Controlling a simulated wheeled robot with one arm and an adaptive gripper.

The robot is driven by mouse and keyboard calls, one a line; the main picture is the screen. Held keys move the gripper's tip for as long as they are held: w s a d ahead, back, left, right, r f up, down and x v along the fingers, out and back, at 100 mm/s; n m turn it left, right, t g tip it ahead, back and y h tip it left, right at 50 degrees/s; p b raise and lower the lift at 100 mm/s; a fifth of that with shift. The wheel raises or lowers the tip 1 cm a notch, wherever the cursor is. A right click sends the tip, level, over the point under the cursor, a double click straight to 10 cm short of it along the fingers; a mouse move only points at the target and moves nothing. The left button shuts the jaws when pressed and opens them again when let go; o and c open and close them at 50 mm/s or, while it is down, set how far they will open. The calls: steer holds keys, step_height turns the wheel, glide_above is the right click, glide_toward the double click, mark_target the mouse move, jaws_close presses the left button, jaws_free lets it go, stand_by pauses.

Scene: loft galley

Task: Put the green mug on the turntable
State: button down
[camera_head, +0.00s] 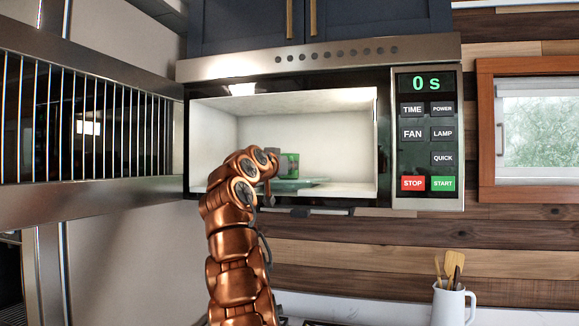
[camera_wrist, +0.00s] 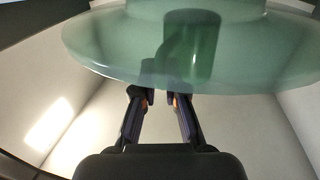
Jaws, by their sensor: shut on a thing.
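The green mug (camera_head: 293,166) is inside the open microwave, at or just above the glass turntable (camera_head: 312,182). My gripper (camera_head: 271,166) reaches in from the front left, and my arm covers part of the mug's surroundings. In the wrist view the mug (camera_wrist: 194,47) shows through the pale green turntable (camera_wrist: 105,50), with its handle side towards my fingers. My gripper (camera_wrist: 160,97) is shut on the mug, at its handle side. The grip itself is blurred by the glass, and I cannot tell whether the mug's base touches the turntable.
The microwave cavity (camera_head: 330,130) has pale walls and free room right of the mug. Its door (camera_head: 90,130) stands open on the left. The control panel (camera_head: 427,140) is on the right, reading 0 s. A white utensil jug (camera_head: 449,307) stands at lower right.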

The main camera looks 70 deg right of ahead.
stand_by(0.3)
steer(key=c, duration=1.2)
jaws_free()
steer(key=shift+r, duration=0.1)
steer(key=shift+w+a+b, duration=0.15)
steer(key=shift+a+b, duration=1)
steer(key=shift+a, duration=0.85)
steer(key=shift+w+a+b, duration=0.2)
steer(key=shift+a+b, duration=0.95)
steer(key=shift+a, duration=0.9)
steer(key=shift+w+a+b, duration=0.15)
steer(key=shift+a+b, duration=1)
steer(key=shift+a, duration=0.85)
